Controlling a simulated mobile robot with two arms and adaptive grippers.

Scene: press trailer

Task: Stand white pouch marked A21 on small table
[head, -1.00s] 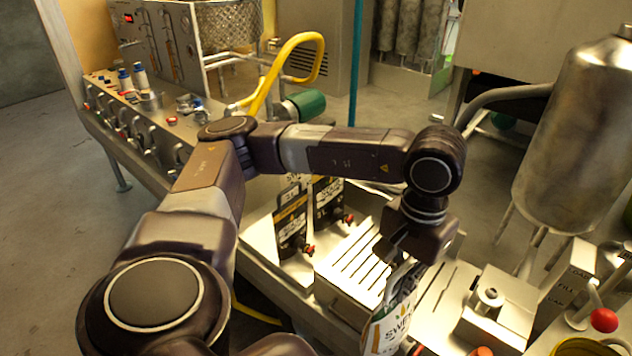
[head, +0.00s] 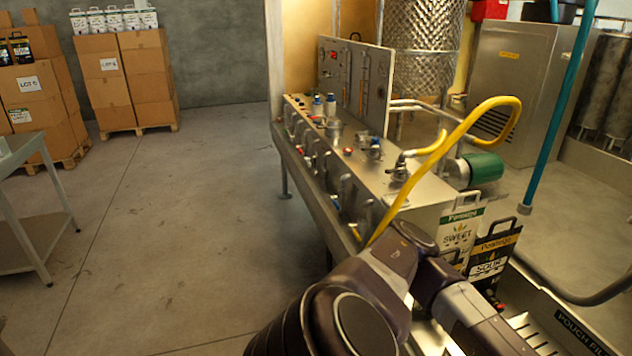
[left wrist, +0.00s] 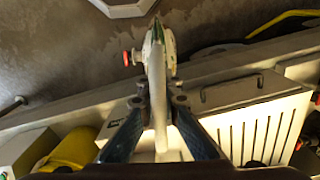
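My left gripper (left wrist: 156,104) is shut on the top of a white pouch (left wrist: 157,65), seen edge-on from above in the left wrist view. A red tap (left wrist: 132,57) sticks out to the left beside it. The pouch's marking cannot be read from here. In the head view my left arm crosses the bottom, and its gripper and the held pouch are out of frame. A grey metal table (head: 45,228) stands at the left edge, only partly in view; I cannot tell whether it is the small table. My right gripper is not in view.
A white SWEET pouch (head: 459,232) and a black SOUR pouch (head: 492,258) stand on the filling bench beyond my arm. A slotted metal box (left wrist: 250,115) is right of the held pouch. Cartons (head: 98,70) with pouches stand at the back left. Open floor lies between table and bench.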

